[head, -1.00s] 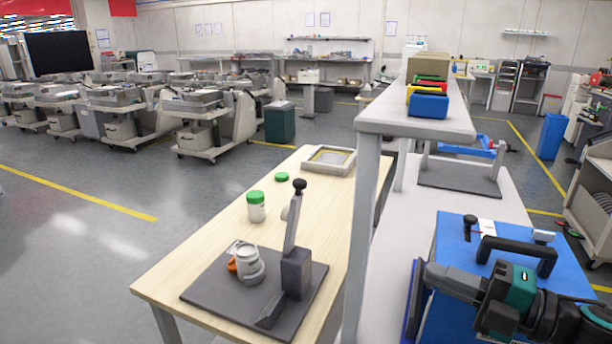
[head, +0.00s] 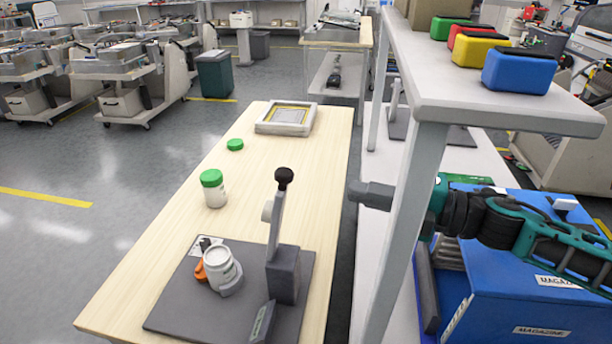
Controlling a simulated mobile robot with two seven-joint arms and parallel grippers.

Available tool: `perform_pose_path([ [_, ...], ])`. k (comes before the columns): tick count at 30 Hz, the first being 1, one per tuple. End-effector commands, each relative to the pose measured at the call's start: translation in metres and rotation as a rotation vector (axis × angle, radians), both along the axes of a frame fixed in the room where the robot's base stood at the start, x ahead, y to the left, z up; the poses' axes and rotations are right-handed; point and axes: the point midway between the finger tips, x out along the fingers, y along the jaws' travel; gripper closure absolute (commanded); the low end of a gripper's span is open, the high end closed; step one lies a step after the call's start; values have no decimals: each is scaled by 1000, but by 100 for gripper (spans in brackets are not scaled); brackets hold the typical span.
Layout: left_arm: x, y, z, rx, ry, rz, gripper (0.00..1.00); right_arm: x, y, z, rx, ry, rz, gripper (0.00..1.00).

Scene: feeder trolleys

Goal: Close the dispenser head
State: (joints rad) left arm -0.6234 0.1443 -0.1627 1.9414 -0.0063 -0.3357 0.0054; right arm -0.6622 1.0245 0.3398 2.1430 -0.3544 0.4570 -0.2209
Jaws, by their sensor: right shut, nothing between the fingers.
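A dispenser stands on a dark grey base plate (head: 185,315) at the near end of the wooden table. Its dispenser head (head: 276,225), a grey arm with a black knob on top, is raised nearly upright from a dark block (head: 284,275). A white open-topped jar (head: 219,265) sits in a holder on the plate, left of the block, with an orange part beside it. My right gripper (head: 357,193) is shut and empty, pointing left beside the shelf post, to the right of the dispenser and apart from it. My left gripper is out of view.
A green-lidded jar (head: 213,188), a loose green lid (head: 235,145) and a framed tray (head: 287,118) stand farther back on the wooden table (head: 180,235). The shelf (head: 440,80) with coloured bins and its post stand close to my right arm. A blue magazine box (head: 540,315) lies at right.

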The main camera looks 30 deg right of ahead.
Motion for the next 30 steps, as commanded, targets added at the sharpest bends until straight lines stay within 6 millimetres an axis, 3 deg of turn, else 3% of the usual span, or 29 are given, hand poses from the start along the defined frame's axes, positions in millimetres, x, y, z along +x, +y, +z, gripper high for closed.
perform_pose_path([
  [10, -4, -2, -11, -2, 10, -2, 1, 28, 26, 1, -4, -5, 1, 100],
  [30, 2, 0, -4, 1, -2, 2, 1, 62, 59, 3, -1, -1, -1, 100],
])
